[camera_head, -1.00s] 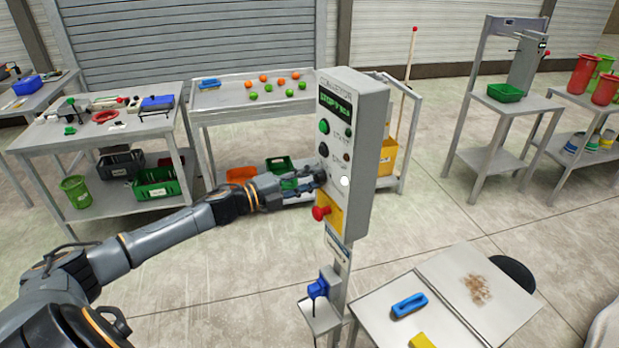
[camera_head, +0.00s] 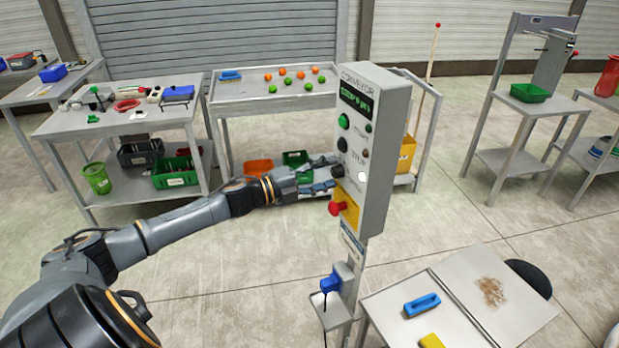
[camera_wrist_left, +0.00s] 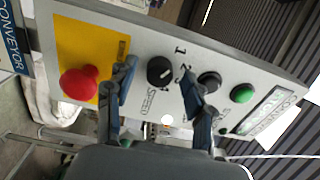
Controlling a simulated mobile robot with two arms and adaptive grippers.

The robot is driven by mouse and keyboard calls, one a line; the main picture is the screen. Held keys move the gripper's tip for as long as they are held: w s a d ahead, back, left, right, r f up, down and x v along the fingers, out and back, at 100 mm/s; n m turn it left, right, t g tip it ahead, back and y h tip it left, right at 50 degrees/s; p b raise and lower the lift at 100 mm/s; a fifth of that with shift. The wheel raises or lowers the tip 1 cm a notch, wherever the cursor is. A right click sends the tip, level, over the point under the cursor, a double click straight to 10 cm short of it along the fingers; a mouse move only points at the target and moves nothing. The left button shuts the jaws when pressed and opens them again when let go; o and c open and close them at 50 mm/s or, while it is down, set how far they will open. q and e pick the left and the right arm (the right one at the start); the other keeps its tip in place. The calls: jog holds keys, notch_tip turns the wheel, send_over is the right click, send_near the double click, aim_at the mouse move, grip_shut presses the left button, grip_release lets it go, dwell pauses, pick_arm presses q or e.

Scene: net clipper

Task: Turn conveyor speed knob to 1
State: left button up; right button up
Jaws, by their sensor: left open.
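The grey conveyor control box (camera_head: 376,150) stands on a post in the middle of the head view. In the left wrist view its black speed knob (camera_wrist_left: 160,70) sits beside the "SPEED" label and the numerals 1, 2, 3. The knob has a small pale mark, too small to read its setting surely. My left gripper (camera_head: 332,176) is open at the box's front face. In the wrist view the gripper (camera_wrist_left: 160,80) has one finger on each side of the knob, with gaps to it; contact is not visible. In the head view the fingers largely hide the knob. My right gripper is not in view.
A red emergency button (camera_wrist_left: 79,83) on a yellow plate is close to one finger. A black button (camera_wrist_left: 209,80) and a green button (camera_wrist_left: 242,93) lie beyond the other. A table with a blue brush (camera_head: 421,304) is at lower right.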

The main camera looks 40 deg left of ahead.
pick_arm(q)
jog(key=v, duration=1.1)
jog(key=shift+s+a, duration=0.2)
jog(key=shift+s, duration=0.1)
jog(key=s+a+f+n+y+b, duration=0.1)
jog(key=s+a+f+n+y, duration=0.15)
jog(key=f, duration=0.45)
jog(key=s+a+f+n+g+y, duration=0.1)
jog(key=a+f+n+y, duration=0.25)
jog(key=f, duration=0.45)
jog(key=s+a+f+n+y+b, duration=0.1)
jog(key=a+f+n+y, duration=0.1)
jog(key=a+f+n, duration=0.35)
jog(key=s+d+f+n+g+y+b, duration=0.15)
jog(key=s+f, duration=0.25)
jog(key=f, duration=0.6)
jog(key=s+d+f+n+g+y, duration=0.15)
jog(key=s+f, duration=0.25)
jog(key=f, duration=0.5)
jog(key=s+d+f+n+g+h+b, duration=0.1)
jog(key=s+d+f+n+g, duration=0.25)
jog(key=s+d+f, duration=0.8)
jog(key=s+d+f+n+g+h+b, duration=0.15)
jog(key=s+d+f+g, duration=0.5)
jog(key=f, duration=0.75)
jog(key=s+d+f+n+g, duration=0.1)
jog(key=s+d+f, duration=0.3)
jog(key=s+d, duration=0.7)
jog(key=shift+b, duration=0.35)
